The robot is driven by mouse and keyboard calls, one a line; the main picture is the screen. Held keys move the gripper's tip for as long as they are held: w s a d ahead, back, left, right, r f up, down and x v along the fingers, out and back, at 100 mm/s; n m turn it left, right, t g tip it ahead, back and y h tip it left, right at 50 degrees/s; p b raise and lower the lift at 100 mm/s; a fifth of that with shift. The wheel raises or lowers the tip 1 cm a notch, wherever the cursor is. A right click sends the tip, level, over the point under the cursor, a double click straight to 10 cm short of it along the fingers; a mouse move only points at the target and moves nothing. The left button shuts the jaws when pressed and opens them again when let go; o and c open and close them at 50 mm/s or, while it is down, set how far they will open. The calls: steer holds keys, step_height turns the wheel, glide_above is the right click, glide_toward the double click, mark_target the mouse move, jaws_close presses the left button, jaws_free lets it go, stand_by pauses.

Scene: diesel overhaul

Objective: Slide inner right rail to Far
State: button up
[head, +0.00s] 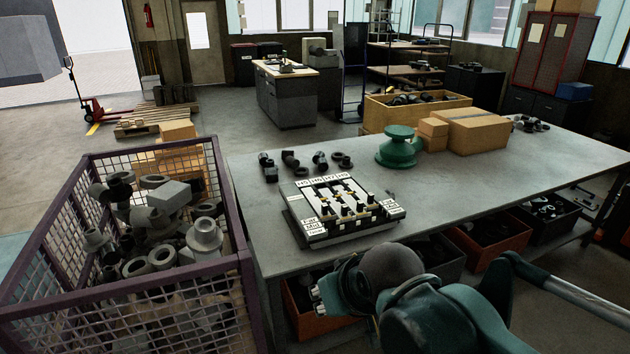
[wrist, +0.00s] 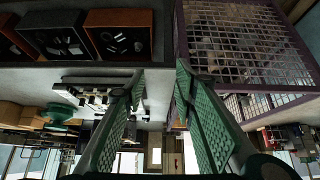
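The slide panel (head: 340,206) is a pale board with several side-by-side rails, dark knobs and small white labels. It lies on the near left part of the grey workbench. The knobs sit toward the near half of the board; the inner right rail's exact setting is too small to tell. In the wrist view the panel (wrist: 92,84) appears inverted, left of the fingers and partly covered by the left one. My gripper (wrist: 160,73) has two green textured fingers spread apart with nothing between them. In the head view my green arm is at the bottom, in front of the bench, apart from the panel.
A purple wire crate (head: 127,240) of pipe parts stands left of the workbench (head: 460,185). Dark fittings (head: 290,161), a green flanged part (head: 398,146) and cardboard boxes (head: 470,131) lie behind the panel. Orange bins (head: 490,240) sit under the bench. The bench right of the panel is clear.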

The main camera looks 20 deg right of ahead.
steer(key=w+d+r+g+p, duration=0.1)
steer(key=w+d+r, duration=0.25)
steer(key=w, duration=0.25)
steer(key=w+d+r+g+p, duration=0.1)
steer(key=w+d+r+p, duration=0.1)
steer(key=w+r, duration=0.35)
steer(key=g+p, duration=0.5)
steer(key=p, duration=0.2)
glide_above(360, 202)
step_height(360, 202, down, 15)
steer(key=shift+s+a, duration=0.1)
steer(key=shift+a, duration=0.05)
steer(key=shift+d+f, duration=0.3)
steer(key=shift+f, duration=0.1)
steer(key=shift+f, duration=0.15)
steer(key=shift+f+p, duration=0.35)
steer(key=shift+f, duration=3.4)
steer(key=shift+c, duration=0.2)
jaws_close()
